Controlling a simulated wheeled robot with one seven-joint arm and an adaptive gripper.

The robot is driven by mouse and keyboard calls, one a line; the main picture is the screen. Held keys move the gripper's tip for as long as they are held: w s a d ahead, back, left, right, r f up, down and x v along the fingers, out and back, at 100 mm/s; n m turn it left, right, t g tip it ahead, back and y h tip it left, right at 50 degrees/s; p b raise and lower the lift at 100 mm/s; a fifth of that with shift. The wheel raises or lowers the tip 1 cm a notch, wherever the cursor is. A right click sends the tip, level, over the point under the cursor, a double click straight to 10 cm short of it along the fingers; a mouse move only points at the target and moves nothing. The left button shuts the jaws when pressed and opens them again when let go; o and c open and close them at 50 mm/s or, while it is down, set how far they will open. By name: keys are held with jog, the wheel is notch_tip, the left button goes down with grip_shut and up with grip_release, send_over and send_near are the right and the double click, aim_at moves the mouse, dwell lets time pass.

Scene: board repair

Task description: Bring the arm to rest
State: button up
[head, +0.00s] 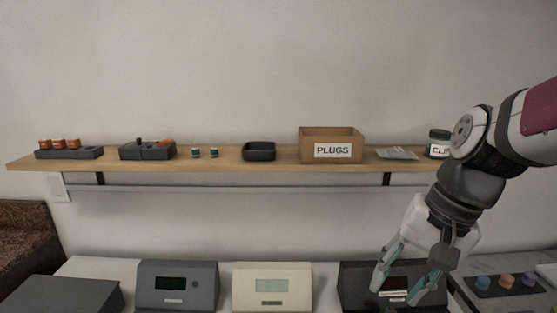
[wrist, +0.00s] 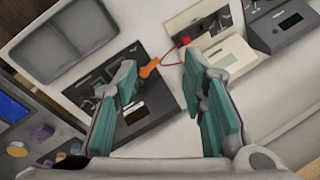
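My gripper (head: 400,286) hangs at the lower right of the head view, its teal-padded fingers pointing down in front of a dark device (head: 356,272). In the wrist view my gripper (wrist: 160,78) is open, with a wide gap between its fingers and nothing held. The dark device (wrist: 148,118) lies beyond the fingers. An orange piece (wrist: 149,68) and a red cable (wrist: 171,53) show between the fingertips; I cannot tell exactly where the cable ends. My arm reaches in from the right, bent downward.
A wooden shelf (head: 225,164) holds a PLUGS box (head: 331,132), a black tray (head: 259,153) and a jar (head: 438,136) near my arm. Below stand a cream device (head: 272,299) and a grey device (head: 200,272). Coloured knobs (head: 506,281) are at right. The wall above the shelf is clear.

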jog(key=s+r+n+t+h, duration=0.2)
jog(key=s+n, duration=0.3)
jog(key=s, duration=0.6)
jog(key=shift+s+d+r+n+t+h+p, duration=0.3)
jog(key=shift+s+d+r+t, duration=0.1)
jog(key=shift+r, duration=0.25)
